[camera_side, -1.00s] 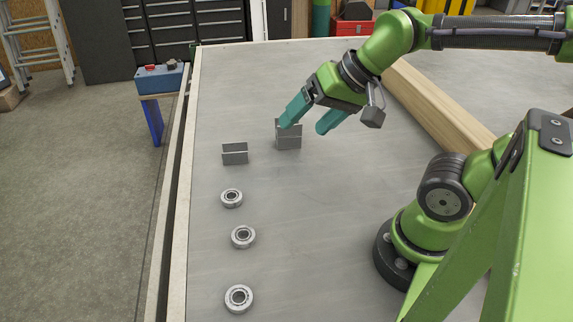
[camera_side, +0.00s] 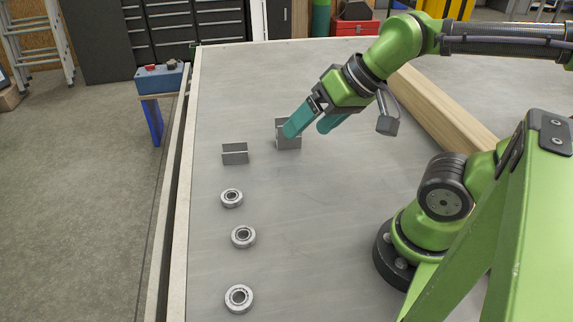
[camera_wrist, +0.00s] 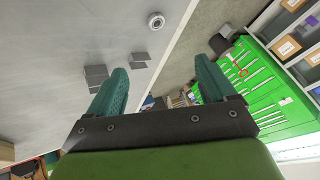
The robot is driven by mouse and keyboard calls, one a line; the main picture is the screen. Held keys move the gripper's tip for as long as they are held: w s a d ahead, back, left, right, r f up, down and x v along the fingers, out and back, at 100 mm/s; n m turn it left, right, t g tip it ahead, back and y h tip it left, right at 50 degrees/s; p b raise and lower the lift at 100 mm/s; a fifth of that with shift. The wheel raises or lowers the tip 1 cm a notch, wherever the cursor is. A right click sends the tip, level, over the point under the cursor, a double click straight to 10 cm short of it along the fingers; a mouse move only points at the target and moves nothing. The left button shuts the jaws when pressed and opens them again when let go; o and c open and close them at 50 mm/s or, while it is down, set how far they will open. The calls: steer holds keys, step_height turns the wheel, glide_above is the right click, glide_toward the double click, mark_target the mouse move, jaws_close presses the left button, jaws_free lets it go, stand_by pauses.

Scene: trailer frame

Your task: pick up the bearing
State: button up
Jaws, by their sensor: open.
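Three round steel bearings lie flat on the grey table in a column: the far bearing (camera_side: 232,198), the middle bearing (camera_side: 243,236) and the near bearing (camera_side: 239,298). One bearing (camera_wrist: 155,20) shows at the top of the wrist view; I cannot tell which one. My gripper (camera_side: 304,130) has two teal fingers, spread open and empty. In the side view it hangs above the table, overlapping a grey metal block, away from the bearings and to their upper right. In the wrist view my gripper's fingers (camera_wrist: 165,82) are clearly apart with nothing between them.
A grey metal block (camera_side: 289,142) stands behind my fingers, and a smaller block (camera_side: 235,153) stands to its left, beyond the bearings. A wooden beam (camera_side: 437,108) lies at the right. The table's pale left edge (camera_side: 180,190) runs beside the bearings.

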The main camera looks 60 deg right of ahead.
steer(key=w+a+f+n+g, duration=0.1)
steer(key=a+f+g, duration=0.15)
steer(key=a, duration=0.45)
steer(key=a+f+n+g, duration=0.1)
steer(key=a+f+g, duration=0.15)
steer(key=a, duration=0.35)
steer(key=m+g+h, duration=0.2)
steer(key=m, duration=0.5)
glide_above(240, 301)
steer(key=f, duration=1.3)
steer(key=shift+s+f, duration=0.3)
steer(key=shift+s, duration=0.05)
steer(key=shift+w+f, duration=0.2)
steer(key=shift+f, duration=1.15)
steer(key=shift+w+f, duration=0.15)
steer(key=shift+f, duration=1.15)
steer(key=c, duration=1.2)
